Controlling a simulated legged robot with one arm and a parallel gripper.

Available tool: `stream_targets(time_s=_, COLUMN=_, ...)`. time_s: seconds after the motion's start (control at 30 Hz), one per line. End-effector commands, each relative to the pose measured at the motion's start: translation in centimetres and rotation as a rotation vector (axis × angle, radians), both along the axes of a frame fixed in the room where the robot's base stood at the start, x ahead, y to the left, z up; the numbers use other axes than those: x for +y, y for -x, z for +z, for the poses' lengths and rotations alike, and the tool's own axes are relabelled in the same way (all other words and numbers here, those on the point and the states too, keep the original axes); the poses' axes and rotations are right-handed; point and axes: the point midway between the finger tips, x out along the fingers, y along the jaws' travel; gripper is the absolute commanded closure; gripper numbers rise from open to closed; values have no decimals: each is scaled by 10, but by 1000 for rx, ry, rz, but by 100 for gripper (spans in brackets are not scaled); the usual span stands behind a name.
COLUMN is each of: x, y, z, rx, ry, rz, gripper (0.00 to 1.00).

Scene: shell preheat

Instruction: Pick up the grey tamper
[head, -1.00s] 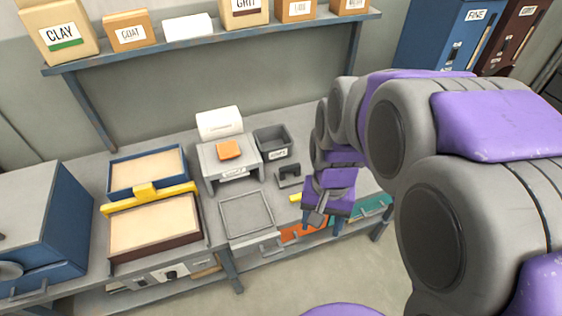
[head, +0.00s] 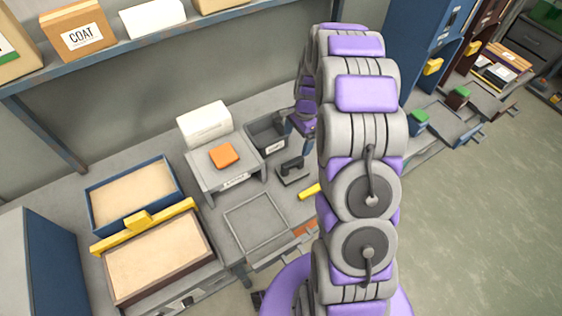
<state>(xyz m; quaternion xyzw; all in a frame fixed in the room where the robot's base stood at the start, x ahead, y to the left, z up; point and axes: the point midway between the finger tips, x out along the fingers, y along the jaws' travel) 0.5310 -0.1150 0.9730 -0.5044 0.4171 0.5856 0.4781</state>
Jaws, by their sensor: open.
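The grey tamper (head: 292,171) looks like a dark handle on a flat grey base. It stands on the bench, right of the small grey stand and in front of the dark grey bin. My gripper (head: 300,130) is beyond the tamper, beside the right side of the bin, and apart from the tamper. It is open, with nothing seen in it. My arm partly hides the gripper and the bench to its right.
The dark bin (head: 264,136) is close to my gripper. The grey stand (head: 203,172) carries an orange block (head: 224,155). A grey square tray (head: 228,212) and a yellow bar (head: 309,191) lie nearer. Sand-filled boxes (head: 205,234) are at left. A shelf (head: 70,70) runs above.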

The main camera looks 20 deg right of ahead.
Motion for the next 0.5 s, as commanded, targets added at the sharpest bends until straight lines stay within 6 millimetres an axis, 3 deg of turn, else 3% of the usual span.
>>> stream_targets(time_s=0.17, x=-11, y=-6, z=-12, rx=-2, ry=-3, rz=-42, gripper=0)
stream_targets(time_s=0.37, x=-2, y=-6, z=-35, rx=1, ry=1, rz=-40, gripper=0)
stream_targets(time_s=0.5, x=5, y=-4, z=-62, rx=5, ry=3, rz=-40, gripper=0)
